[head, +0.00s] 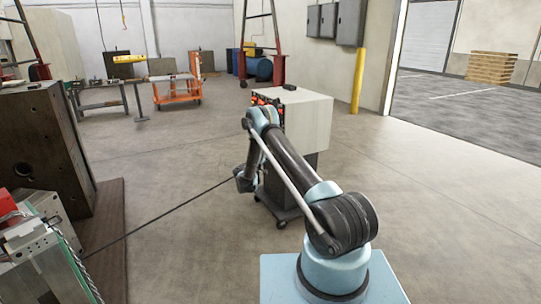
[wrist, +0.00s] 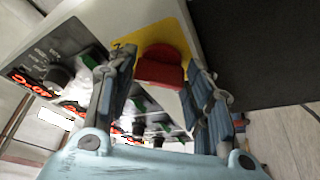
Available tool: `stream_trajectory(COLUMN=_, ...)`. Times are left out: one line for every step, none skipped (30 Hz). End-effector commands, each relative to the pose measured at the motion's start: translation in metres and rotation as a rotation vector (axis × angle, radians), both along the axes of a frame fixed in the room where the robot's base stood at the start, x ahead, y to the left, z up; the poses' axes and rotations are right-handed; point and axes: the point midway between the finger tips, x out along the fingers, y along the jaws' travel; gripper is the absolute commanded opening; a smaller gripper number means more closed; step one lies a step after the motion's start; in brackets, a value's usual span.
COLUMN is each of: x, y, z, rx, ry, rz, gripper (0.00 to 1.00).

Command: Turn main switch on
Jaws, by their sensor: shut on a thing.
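The main switch, a red knob (wrist: 161,66) on a yellow plate (wrist: 126,42), is at the top middle of the wrist view. It sits on the panel of a light grey cabinet (head: 309,122), which stands beyond my arm in the head view. My gripper (wrist: 163,78) has one blue-grey finger on each side of the red knob and is shut on it. In the head view my arm covers the panel side, and the switch and fingers cannot be made out there.
Black dials, green switches and red displays (wrist: 40,87) line the panel beside the knob. The cabinet stands on a wheeled base (head: 283,208). A dark mould block (head: 40,145) is at left, and a cable crosses the floor. The floor at right is clear.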

Motion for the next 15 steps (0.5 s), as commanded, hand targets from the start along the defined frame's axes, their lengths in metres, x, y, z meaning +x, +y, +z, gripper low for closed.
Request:
stream_trajectory(x=0.0001, y=-0.0016, z=-0.0025, rx=0.013, ry=-0.017, rz=-0.002, gripper=0.23)
stream_trajectory(x=0.0003, y=-0.0016, z=-0.0025, rx=0.018, ry=-0.028, rz=-0.002, gripper=0.23)
stream_trajectory(x=0.0004, y=-0.0014, z=-0.0025, rx=0.025, ry=-0.042, rz=-0.002, gripper=0.23)
stream_trajectory(x=0.0005, y=-0.0014, z=-0.0026, rx=0.03, ry=-0.051, rz=-0.002, gripper=0.23)
stream_trajectory(x=0.0006, y=-0.0015, z=-0.0026, rx=0.033, ry=-0.059, rz=-0.002, gripper=0.23)
stream_trajectory(x=0.0007, y=-0.0014, z=-0.0027, rx=0.038, ry=-0.069, rz=-0.002, gripper=0.23)
stream_trajectory(x=0.0009, y=-0.0014, z=-0.0028, rx=0.042, ry=-0.074, rz=-0.003, gripper=0.23)
stream_trajectory(x=0.0009, y=-0.0014, z=-0.0028, rx=0.044, ry=-0.079, rz=-0.003, gripper=0.23)
stream_trajectory(x=0.001, y=-0.0014, z=-0.003, rx=0.047, ry=-0.084, rz=-0.003, gripper=0.23)
stream_trajectory(x=0.0011, y=-0.0014, z=-0.0029, rx=0.049, ry=-0.088, rz=-0.003, gripper=0.23)
stream_trajectory(x=0.0011, y=-0.0014, z=-0.0029, rx=0.051, ry=-0.091, rz=-0.003, gripper=0.23)
stream_trajectory(x=0.0012, y=-0.0013, z=-0.0029, rx=0.052, ry=-0.094, rz=-0.002, gripper=0.23)
stream_trajectory(x=0.0012, y=-0.0013, z=-0.0029, rx=0.053, ry=-0.096, rz=-0.001, gripper=0.23)
stream_trajectory(x=0.0012, y=-0.0012, z=-0.0029, rx=0.053, ry=-0.097, rz=-0.002, gripper=0.23)
stream_trajectory(x=0.0013, y=-0.0013, z=-0.0029, rx=0.054, ry=-0.098, rz=-0.001, gripper=0.23)
